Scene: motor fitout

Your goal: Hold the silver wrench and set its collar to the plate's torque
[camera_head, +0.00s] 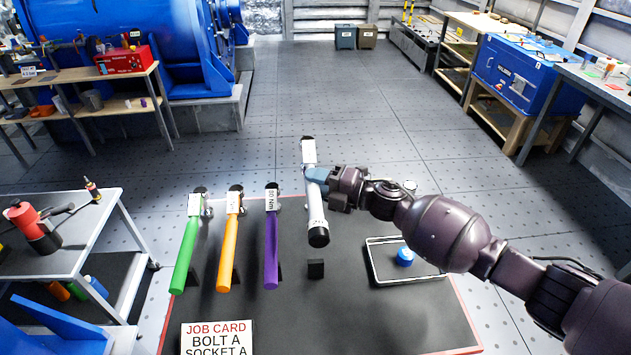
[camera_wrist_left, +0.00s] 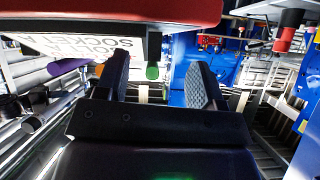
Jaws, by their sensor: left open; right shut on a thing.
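The silver wrench (camera_head: 316,212) is held up off the black mat, with a white label (camera_head: 309,150) near its top and a black end at the bottom. My right gripper (camera_head: 317,178) is shut on its upper shaft. The label's text and any collar setting are too small to read. A job card (camera_head: 217,338) reads "JOB CARD BOLT A SOCKET A" and is cut off by the frame's bottom edge. My left gripper (camera_wrist_left: 160,85) shows only in the left wrist view, open and empty, beneath a red edge (camera_wrist_left: 120,10) near the card.
Green (camera_head: 187,250), orange (camera_head: 229,258) and purple (camera_head: 271,245) wrenches stand in a row on the black mat (camera_head: 350,310). A small black block (camera_head: 316,268) is below the silver wrench. A tray (camera_head: 375,262) at right holds a blue round piece (camera_head: 405,256).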

